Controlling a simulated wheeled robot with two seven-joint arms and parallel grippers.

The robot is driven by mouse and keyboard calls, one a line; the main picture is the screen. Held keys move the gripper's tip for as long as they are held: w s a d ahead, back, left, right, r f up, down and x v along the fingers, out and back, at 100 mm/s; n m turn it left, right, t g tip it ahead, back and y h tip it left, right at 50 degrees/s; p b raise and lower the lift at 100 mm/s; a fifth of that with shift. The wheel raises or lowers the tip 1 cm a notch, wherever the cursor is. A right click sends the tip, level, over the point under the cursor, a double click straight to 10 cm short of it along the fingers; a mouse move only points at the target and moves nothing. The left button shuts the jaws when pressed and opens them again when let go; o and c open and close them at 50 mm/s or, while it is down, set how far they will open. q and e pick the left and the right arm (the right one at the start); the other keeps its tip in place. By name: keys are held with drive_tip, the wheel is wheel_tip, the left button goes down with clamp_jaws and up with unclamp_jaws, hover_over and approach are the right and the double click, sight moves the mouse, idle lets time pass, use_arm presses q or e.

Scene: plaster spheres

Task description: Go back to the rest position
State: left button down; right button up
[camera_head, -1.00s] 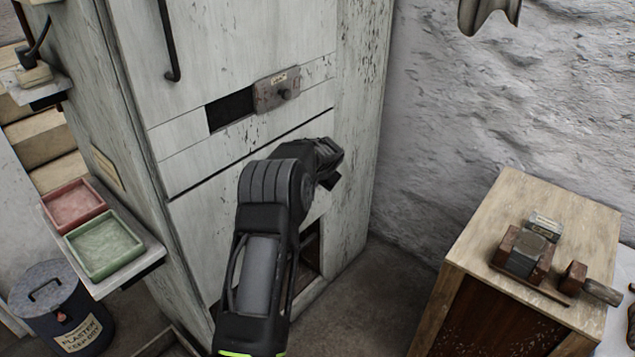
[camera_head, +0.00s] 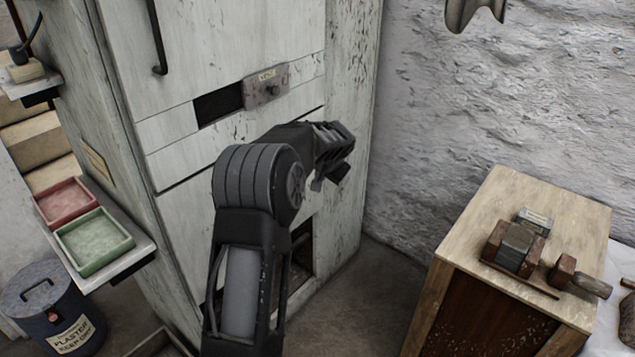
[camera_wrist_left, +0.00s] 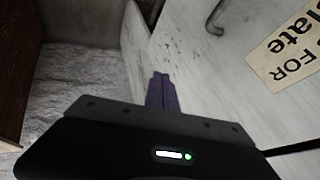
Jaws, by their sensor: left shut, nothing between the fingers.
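My left arm rises from the bottom of the head view, in front of a tall worn white cabinet (camera_head: 222,55). Its dark gripper (camera_head: 337,155) shows small and partly turned away near the cabinet's right edge. In the left wrist view the narrow purple fingers (camera_wrist_left: 162,92) are together, with nothing between them. Pale cabinet boards fill the right side of that view. My right gripper is not in view.
The cabinet has a dark slot with a sliding plate (camera_head: 266,86) and a low opening. Red (camera_head: 66,203) and green (camera_head: 95,242) trays sit on a shelf at left, above a plaster bin (camera_head: 50,310). A wooden stand (camera_head: 490,215) holding tools is at right.

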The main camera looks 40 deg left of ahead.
use_arm(q)
drive_tip(key=shift+s+d+r, duration=0.25)
drive_tip(key=shift+s+r, duration=0.05)
drive_tip(key=shift+r, duration=0.15)
idle(0.3)
drive_tip(key=w+d+f+m+t+h, duration=0.1)
drive_tip(key=w+d+f+t+h, duration=0.2)
drive_tip(key=d+f, duration=0.8)
drive_tip(key=s+d+f+g+h+p, duration=0.15)
drive_tip(key=s+d+f, duration=0.25)
drive_tip(key=d, duration=0.5)
drive_tip(key=s+d+f+g+h+p, duration=0.1)
drive_tip(key=s+d+f+h, duration=0.3)
drive_tip(key=d, duration=0.5)
drive_tip(key=s+d+f+g+p, duration=0.1)
drive_tip(key=s+d+p, duration=0.1)
drive_tip(key=s+d, duration=0.4)
drive_tip(key=s+d+f+g+h+p, duration=0.1)
drive_tip(key=s+d, duration=0.5)
drive_tip(key=s, duration=0.7)
drive_tip(key=s+d+f+n+g+p, duration=0.1)
drive_tip(key=s+d+f+g+p, duration=0.1)
drive_tip(key=s+d, duration=0.4)
drive_tip(key=s+f, duration=0.1)
drive_tip(key=s, duration=0.2)
drive_tip(key=shift+s+d+p, duration=0.25)
drive_tip(key=shift+d+p, duration=0.05)
drive_tip(key=shift+f+h, duration=0.15)
drive_tip(key=shift+h, duration=0.1)
